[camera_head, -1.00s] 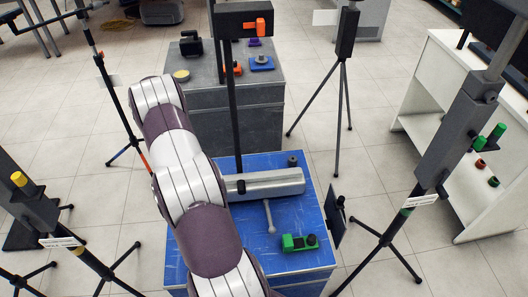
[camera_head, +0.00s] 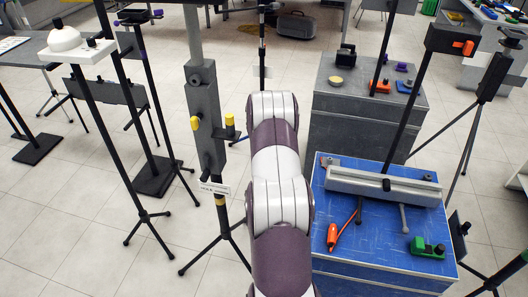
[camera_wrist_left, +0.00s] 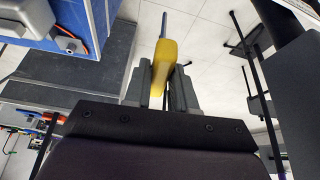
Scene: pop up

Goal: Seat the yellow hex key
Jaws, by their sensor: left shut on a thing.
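My left gripper (camera_wrist_left: 163,92) is shut on a yellow handle (camera_wrist_left: 164,62), which I take for the yellow hex key. A thin grey end shows past the handle in the left wrist view. A dark grey post (camera_head: 204,110) on a tripod stands left of my arm. It carries a yellow knob (camera_head: 195,123) and a yellow-topped piece (camera_head: 230,121) on a small bracket. No opening for the key can be made out on it. My right gripper is not in view.
A blue-topped table (camera_head: 385,235) at right bears a grey rail (camera_head: 383,184), an orange-handled tool (camera_head: 332,237) and a green block (camera_head: 426,248). A grey cabinet (camera_head: 340,125) stands behind it. Thin stands, one with a white dome (camera_head: 64,37), crowd the left. Open floor lies between.

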